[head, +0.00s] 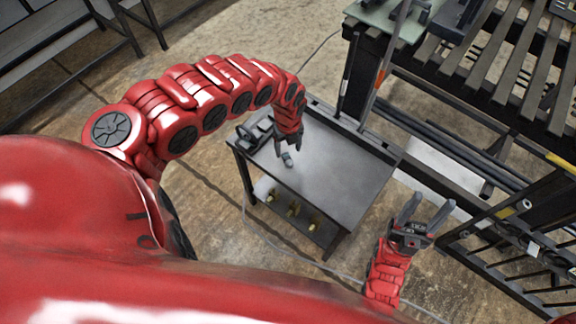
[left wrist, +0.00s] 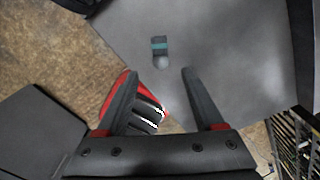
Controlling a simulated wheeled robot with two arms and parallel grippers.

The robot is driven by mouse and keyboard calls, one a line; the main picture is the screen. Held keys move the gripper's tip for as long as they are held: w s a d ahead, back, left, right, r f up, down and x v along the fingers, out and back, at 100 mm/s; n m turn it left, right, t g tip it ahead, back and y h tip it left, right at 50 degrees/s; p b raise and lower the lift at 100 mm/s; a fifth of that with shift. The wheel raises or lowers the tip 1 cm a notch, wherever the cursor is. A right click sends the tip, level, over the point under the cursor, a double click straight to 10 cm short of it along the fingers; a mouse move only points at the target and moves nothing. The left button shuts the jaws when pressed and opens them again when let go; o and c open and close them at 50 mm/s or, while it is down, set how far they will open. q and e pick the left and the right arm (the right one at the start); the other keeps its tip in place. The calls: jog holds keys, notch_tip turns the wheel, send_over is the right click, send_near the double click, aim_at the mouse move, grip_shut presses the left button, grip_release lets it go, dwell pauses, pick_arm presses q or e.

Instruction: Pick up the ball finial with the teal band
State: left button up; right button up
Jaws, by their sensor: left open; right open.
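The ball finial with the teal band (head: 287,159) is on the grey table top (head: 335,178), near its left part. In the left wrist view the finial (left wrist: 160,48) shows a dark body, a teal band and a pale rounded end facing my gripper. My left gripper (head: 288,146) is open and empty, close to the finial in the head view. In the left wrist view its fingertips (left wrist: 158,72) are apart, and the finial appears just beyond the gap between them. My right gripper (head: 433,201) is open and empty, right of the table.
A dark device (head: 255,133) stands at the table's left edge. Several brass-coloured pieces (head: 293,209) are on the lower shelf. A slatted dark bench (head: 480,58) and metal gate bars (head: 510,240) stand at the right. Most of the table top is clear.

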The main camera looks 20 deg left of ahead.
aim_at(288, 159)
pick_arm(q)
jog(key=shift+d+f+p, duration=0.1)
jog(key=shift+f+p, duration=0.2)
jog(key=shift+f, duration=0.95)
jog(key=f, duration=0.4)
jog(key=shift+w+b, duration=0.3)
jog(key=shift+a+f, duration=0.25)
jog(key=shift+f, duration=0.2)
grip_shut()
